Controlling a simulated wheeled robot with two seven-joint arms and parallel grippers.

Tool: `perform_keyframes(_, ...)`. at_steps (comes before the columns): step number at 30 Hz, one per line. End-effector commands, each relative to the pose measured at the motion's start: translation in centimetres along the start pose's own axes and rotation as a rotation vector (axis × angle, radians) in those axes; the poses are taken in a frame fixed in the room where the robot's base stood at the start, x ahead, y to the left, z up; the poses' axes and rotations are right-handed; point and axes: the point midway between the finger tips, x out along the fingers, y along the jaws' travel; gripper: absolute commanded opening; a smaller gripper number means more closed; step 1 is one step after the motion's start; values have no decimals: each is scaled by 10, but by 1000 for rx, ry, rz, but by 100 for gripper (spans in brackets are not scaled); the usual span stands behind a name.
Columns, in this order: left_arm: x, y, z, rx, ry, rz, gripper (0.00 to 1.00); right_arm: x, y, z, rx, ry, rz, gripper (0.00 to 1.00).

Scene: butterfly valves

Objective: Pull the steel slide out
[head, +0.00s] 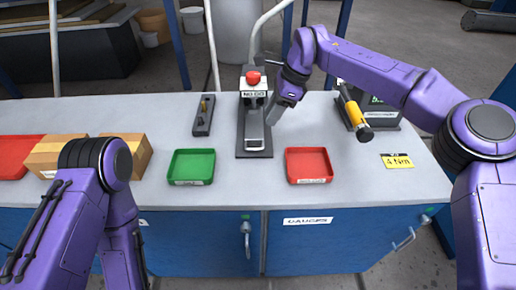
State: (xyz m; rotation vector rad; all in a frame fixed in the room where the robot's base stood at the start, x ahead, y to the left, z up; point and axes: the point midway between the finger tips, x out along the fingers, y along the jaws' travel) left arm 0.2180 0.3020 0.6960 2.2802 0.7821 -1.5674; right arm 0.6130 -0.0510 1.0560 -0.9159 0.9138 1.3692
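The gauge fixture (241,135) stands upright at the middle of the bench, with a dark base, a "NO GO" label and a red knob (254,78) on top. The steel slide (254,132) lies low in its front, with its near end toward me. My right gripper (272,113) points down at the fixture's right side, close beside the slide. From this angle I cannot tell whether it touches the slide or how far its fingers are apart. My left arm bends down at the lower left, and its gripper is out of view.
A green tray (191,181) and a red tray (308,180) lie in front of the fixture on either side. A dark holder (204,115) stands left of it. A yellow-handled tool (355,112) is at right. Cardboard boxes (62,150) are at left.

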Motion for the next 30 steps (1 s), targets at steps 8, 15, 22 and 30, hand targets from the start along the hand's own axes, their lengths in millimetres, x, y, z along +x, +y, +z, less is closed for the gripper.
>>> perform_keyframes(8, 21, 2, 8, 0, 0, 0, 75, 29, 0, -9, -1, 1, 1, 38)
perform_keyframes(15, 9, 1, 3, 0, 1, 0, 75, 76, 1, -8, -1, 2, 5, 38)
perform_keyframes(22, 0, 0, 0, 0, 0, 0, 75, 116, 0, -8, 1, 1, 2, 38)
perform_keyframes(30, 0, 0, 0, 0, 0, 0, 75, 127, 0, -9, 0, 0, 0, 38)
